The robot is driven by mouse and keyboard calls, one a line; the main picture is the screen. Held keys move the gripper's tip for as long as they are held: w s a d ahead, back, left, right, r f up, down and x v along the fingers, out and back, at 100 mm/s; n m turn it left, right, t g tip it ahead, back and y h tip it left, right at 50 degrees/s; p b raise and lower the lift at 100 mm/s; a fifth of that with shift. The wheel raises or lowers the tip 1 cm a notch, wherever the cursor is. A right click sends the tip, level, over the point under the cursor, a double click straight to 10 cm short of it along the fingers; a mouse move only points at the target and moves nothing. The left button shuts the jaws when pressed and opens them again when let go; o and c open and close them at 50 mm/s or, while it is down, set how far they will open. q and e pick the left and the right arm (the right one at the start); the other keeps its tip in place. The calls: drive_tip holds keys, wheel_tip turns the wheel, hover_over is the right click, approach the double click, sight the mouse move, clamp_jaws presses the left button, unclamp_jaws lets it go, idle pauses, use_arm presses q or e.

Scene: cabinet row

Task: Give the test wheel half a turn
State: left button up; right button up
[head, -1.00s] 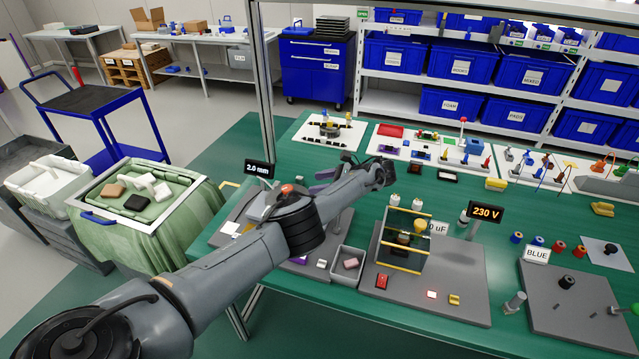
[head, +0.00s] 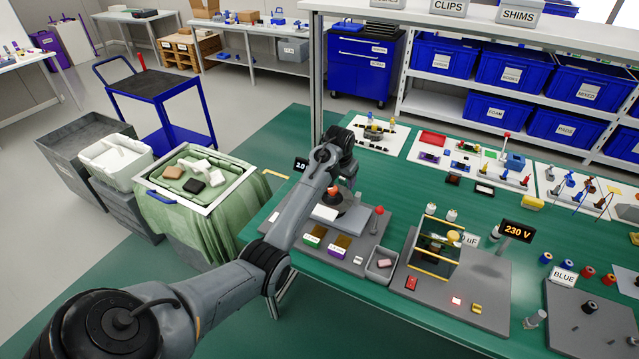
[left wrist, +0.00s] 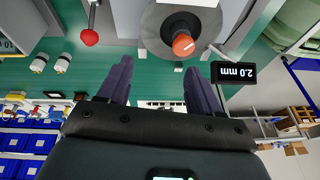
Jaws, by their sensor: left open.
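The test wheel appears to be the dark round disc (head: 345,201) with an orange-red knob (head: 333,192), on the left grey station of the green bench. My right gripper is not in view.
A "2.0 mm" display (left wrist: 234,72) stands beside the wheel. A red ball on a post (head: 379,211) rises to its right. A small grey bin (head: 381,265) and a yellow-barred frame (head: 437,246) stand farther right. A bench upright (head: 317,80) is close behind my arm.

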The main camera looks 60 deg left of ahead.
sight(332, 190)
use_arm(q)
drive_tip(key=s+a+r+n, duration=0.1)
drive_tip(key=s+a+n, duration=0.1)
drive_tip(key=s+a, duration=0.1)
drive_tip(key=shift+t, duration=0.3)
drive_tip(key=b+x, duration=0.1)
drive_tip(key=x, duration=0.7)
drive_tip(key=shift+w+a+f, duration=0.1)
drive_tip(key=shift+a+f, duration=0.05)
drive_tip(key=shift+a, duration=0.05)
drive_tip(key=shift+b+x, duration=0.4)
drive_tip(key=shift+x, duration=0.5)
drive_tip(key=c, duration=1)
drive_tip(key=shift+c, duration=0.2)
